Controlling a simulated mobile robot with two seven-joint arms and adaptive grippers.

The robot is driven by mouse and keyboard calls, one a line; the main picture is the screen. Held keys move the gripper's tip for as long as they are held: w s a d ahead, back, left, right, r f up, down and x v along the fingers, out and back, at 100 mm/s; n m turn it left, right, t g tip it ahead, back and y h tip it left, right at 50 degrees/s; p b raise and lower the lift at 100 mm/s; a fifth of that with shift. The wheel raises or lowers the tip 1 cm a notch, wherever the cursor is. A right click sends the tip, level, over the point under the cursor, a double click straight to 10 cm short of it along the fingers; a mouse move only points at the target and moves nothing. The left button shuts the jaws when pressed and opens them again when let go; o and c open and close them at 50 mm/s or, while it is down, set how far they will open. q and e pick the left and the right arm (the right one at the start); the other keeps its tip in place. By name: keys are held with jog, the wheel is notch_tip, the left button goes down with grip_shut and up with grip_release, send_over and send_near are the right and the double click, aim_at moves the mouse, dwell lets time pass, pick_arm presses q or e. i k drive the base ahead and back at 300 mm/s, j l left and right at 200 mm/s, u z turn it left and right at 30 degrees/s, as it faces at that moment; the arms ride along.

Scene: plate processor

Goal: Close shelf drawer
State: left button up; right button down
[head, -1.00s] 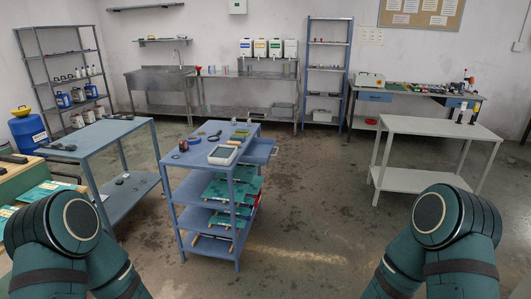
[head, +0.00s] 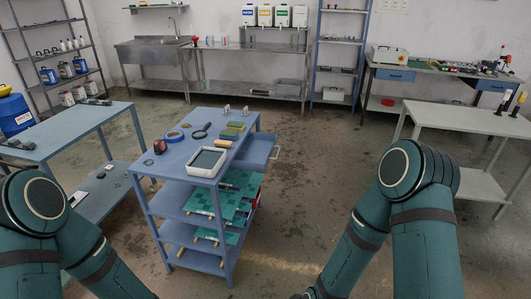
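The blue shelf unit (head: 172,178) stands left of centre, with a flat top and lower shelves. Its shelf drawer (head: 258,149) sticks out from the right side, pulled open, with a pale handle (head: 276,152) at its outer end. The drawer's inside looks empty from here. My two arms show at the lower left and lower right, well apart from the drawer. My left gripper is below the picture. A dark end of my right arm just shows at the bottom edge, but its fingers cannot be made out.
On the shelf unit's top lie a white tray (head: 207,162), blue tape (head: 175,136) and a magnifier (head: 201,131). Green boards (head: 215,203) stick out of the lower shelves. A blue table (head: 80,132) stands left, a pale table (head: 465,118) right. Floor right of the drawer is clear.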

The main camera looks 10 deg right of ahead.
aim_at(254, 154)
jog(key=i+l+u, duration=0.2)
jog(key=i+l, duration=0.35)
jog(key=i, duration=0.35)
jog(key=i+l+u, duration=0.2)
jog(key=i+l, duration=0.5)
jog(key=i, duration=0.15)
